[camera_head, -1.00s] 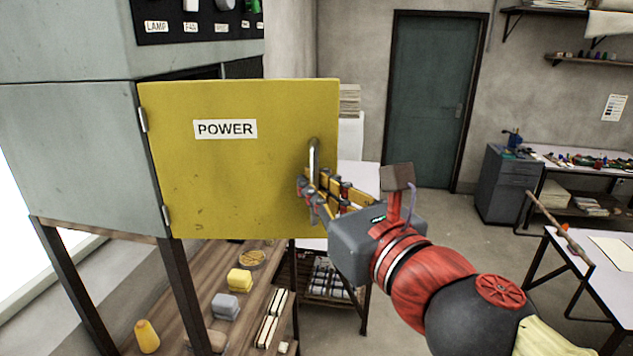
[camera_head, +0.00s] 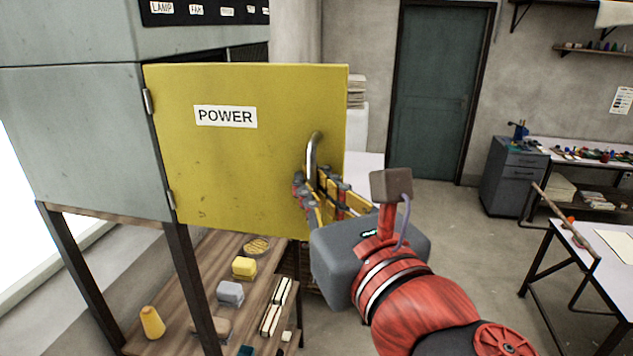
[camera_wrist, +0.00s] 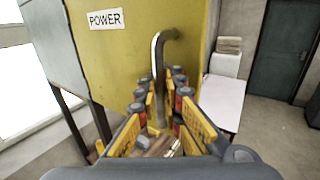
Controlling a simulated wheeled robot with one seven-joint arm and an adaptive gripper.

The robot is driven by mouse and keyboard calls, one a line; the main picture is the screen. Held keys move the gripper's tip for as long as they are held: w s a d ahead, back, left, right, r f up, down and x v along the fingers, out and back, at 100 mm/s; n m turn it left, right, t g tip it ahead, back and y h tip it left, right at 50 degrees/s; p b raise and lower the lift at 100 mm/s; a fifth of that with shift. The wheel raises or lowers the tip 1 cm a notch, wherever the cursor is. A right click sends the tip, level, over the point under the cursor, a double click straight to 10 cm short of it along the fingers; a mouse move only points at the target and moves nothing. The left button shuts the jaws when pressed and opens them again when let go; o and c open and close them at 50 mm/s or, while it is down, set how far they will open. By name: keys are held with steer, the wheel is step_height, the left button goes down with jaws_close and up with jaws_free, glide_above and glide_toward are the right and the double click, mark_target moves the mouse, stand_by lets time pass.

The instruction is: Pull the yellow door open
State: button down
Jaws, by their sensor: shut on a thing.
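The yellow door (camera_head: 245,160) carries a white POWER label (camera_head: 226,116) and hangs on hinges at its left edge, on the grey cabinet (camera_head: 80,140). It stands ajar, with a dark gap above its top edge. A bent metal handle (camera_head: 311,150) is near its right edge. My gripper (camera_head: 322,192) is shut on the handle's lower part. In the wrist view the handle (camera_wrist: 157,62) runs down between the yellow fingers (camera_wrist: 158,110), and the door (camera_wrist: 125,60) fills the upper middle. The handle's lower end is partly hidden by the fingers.
A table (camera_head: 590,262) stands at right. The floor (camera_head: 450,225) between is clear.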

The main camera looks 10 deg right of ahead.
steer(key=shift+s+a, duration=0.15)
steer(key=shift+s, duration=0.3)
stand_by(0.4)
steer(key=c, duration=2.2)
jaws_free()
steer(key=shift+s, duration=0.1)
steer(key=shift+c, duration=0.2)
steer(key=v, duration=0.7)
steer(key=shift+s, duration=0.15)
